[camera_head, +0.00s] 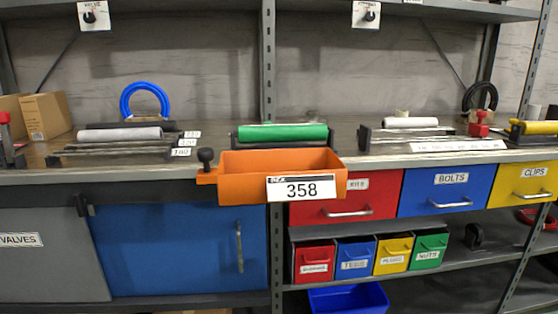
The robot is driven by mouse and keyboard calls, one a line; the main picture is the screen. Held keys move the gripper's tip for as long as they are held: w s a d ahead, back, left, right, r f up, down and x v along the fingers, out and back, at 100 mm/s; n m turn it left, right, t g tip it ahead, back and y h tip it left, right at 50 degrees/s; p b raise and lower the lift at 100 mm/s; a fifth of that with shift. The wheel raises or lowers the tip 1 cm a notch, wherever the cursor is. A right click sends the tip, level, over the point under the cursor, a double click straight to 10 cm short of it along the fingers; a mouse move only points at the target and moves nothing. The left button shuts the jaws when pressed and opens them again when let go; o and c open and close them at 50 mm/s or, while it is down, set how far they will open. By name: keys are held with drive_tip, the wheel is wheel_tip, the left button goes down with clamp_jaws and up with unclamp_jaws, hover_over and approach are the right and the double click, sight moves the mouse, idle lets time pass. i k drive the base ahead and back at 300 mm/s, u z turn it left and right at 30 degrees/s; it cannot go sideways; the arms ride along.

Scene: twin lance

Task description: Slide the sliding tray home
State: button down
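An orange open-topped tray (240,190) with a white label reading 358 juts out past the front edge of the bench, at the middle of the camera_head view. A black round knob (206,156) stands on a small tab at the tray's left end. Behind the tray, a green roll (282,133) lies in a dark holder on the bench top. The bottom of the tray's inside is hidden by its front wall. I cannot make out my gripper in this view.
The bench top (350,140) carries other rolls on holders to both sides. Below are a blue door (180,250) with an upright handle, a red drawer (345,200), a blue BOLTS drawer (450,192) and a yellow CLIPS drawer (522,184). Small bins (390,255) sit on a lower shelf.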

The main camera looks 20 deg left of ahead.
sight(277, 176)
drive_tip(key=u, duration=0.65)
drive_tip(key=k, duration=0.3)
drive_tip(key=u, duration=1)
